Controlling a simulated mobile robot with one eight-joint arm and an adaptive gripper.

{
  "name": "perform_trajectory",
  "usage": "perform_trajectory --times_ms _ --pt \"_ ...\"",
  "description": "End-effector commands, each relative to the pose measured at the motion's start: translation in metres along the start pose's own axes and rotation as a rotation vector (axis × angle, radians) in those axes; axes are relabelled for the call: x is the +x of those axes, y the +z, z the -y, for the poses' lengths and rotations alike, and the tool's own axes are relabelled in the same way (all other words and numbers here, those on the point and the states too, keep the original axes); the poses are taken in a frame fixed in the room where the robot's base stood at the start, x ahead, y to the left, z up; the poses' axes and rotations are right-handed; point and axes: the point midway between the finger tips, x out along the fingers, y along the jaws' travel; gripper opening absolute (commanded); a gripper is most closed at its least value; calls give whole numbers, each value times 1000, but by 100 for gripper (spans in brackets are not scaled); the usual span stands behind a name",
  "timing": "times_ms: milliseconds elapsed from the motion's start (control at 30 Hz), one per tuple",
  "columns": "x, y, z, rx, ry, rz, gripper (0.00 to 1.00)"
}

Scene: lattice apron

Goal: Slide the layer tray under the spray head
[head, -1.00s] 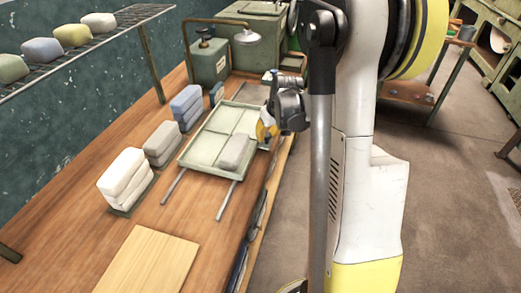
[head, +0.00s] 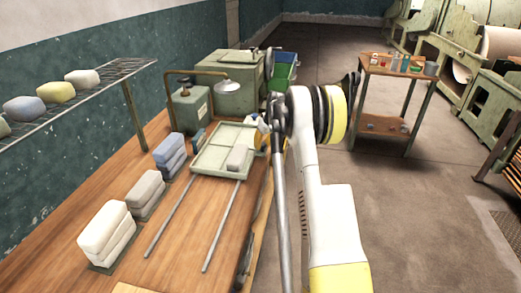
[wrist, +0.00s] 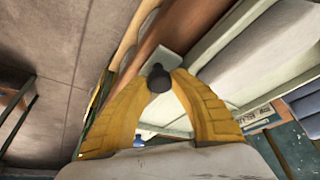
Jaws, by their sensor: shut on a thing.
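The layer tray (head: 203,176) is pale green, shallow and divided into panels. It lies on two thin metal rails (head: 168,222), with a grey block (head: 237,157) in its near right part. My gripper (head: 262,136) is at the tray's right side. In the wrist view my gripper's yellow fingers (wrist: 159,84) are shut on a dark round knob (wrist: 159,79) beside the pale tray. The spray head (head: 223,86) hangs from a brown bent pipe, above and beyond the tray's far edge. I cannot tell exactly how far the tray reaches beneath it.
A green pump box (head: 194,110) and a larger green cabinet (head: 235,75) stand behind. Stacked blue (head: 170,154), grey (head: 146,192) and white (head: 106,232) blocks line the left side. A wire shelf (head: 85,93) overhangs the left. A tool cart (head: 400,75) stands right.

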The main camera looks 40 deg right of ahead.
Motion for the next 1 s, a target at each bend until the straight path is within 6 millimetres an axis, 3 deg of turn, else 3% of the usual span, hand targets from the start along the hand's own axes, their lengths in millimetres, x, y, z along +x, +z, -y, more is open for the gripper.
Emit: perform_trajectory --times_ms 533,567,600,867,1000 --pt "3 -8 -8 0 3 -4 0" --pt "3 -8 -8 0 3 -4 33" --pt "3 -8 -8 0 3 -5 38" --pt "2 -7 -7 0 1 -1 38" --pt "-8 -7 -7 1 1 -1 38"
